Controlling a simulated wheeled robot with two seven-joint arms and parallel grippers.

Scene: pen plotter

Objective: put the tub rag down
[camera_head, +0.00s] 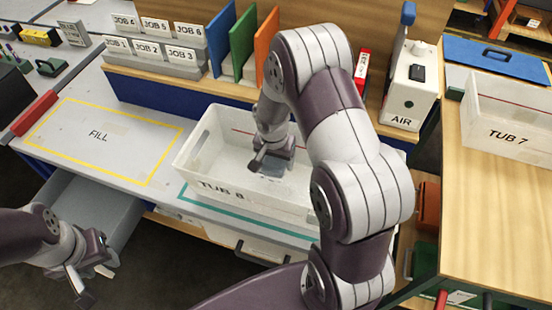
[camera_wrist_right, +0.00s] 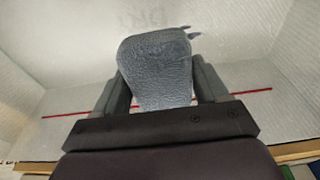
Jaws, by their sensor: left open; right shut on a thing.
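The tub rag is a blue-grey cloth (camera_wrist_right: 158,70) that shows between the fingers of my right gripper (camera_wrist_right: 158,92) in the right wrist view. That gripper is shut on it. In the head view my right gripper (camera_head: 268,162) is down inside the white tub marked TUB 8 (camera_head: 225,190), with the rag (camera_head: 290,172) just under it. I cannot tell whether the rag touches the tub's floor. My left gripper (camera_head: 90,283) is open and empty at the lower left, in front of the bench and away from the tub.
A yellow outline marked FILL (camera_head: 98,137) lies bare left of the tub. Upright blue, green and orange boards (camera_head: 243,42) and JOB trays (camera_head: 150,50) stand behind. An AIR box (camera_head: 409,90) and another tub, TUB 7 (camera_head: 510,138), are at the right.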

